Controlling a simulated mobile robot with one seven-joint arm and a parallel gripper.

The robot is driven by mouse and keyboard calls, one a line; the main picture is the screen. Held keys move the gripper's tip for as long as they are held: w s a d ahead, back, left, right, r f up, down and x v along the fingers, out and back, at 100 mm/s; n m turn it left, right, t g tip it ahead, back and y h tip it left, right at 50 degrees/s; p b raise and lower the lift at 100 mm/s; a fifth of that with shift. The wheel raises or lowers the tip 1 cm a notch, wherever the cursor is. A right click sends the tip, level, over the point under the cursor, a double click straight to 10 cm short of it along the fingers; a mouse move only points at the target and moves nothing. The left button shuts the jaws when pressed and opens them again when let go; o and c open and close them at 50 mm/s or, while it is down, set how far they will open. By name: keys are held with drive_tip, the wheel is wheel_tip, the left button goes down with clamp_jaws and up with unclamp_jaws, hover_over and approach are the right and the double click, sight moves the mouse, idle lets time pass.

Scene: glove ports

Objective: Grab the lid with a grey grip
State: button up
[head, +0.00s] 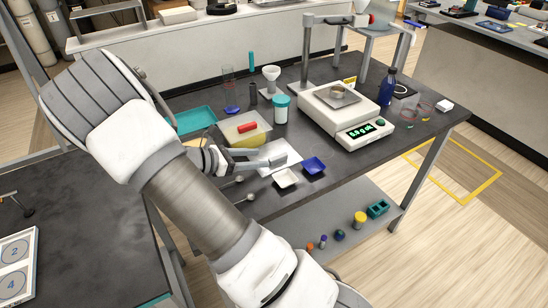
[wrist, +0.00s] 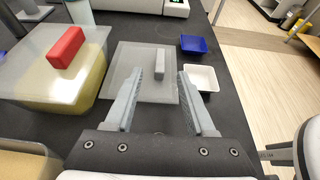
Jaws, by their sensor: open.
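The lid with a grey grip is a flat, pale translucent plate (wrist: 128,72) lying on the dark table, with an upright grey block (wrist: 160,61) as its grip. In the head view the lid (head: 292,157) is partly hidden by my gripper (head: 272,158). In the wrist view my gripper (wrist: 161,74) is open and empty, with its fingers over the lid. The grey grip shows between and just beyond the fingertips. I cannot tell the height of the fingertips above the lid.
A yellow container (wrist: 90,90) with a red-gripped lid (wrist: 66,47) stands close on the left. A white dish (wrist: 201,78) and a blue dish (wrist: 194,44) sit close on the right. A balance (head: 345,120) stands farther back.

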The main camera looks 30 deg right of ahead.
sight(274, 158)
drive_tip(key=shift+x, duration=2.95)
drive_tip(key=shift+a+f, duration=0.15)
clamp_jaws()
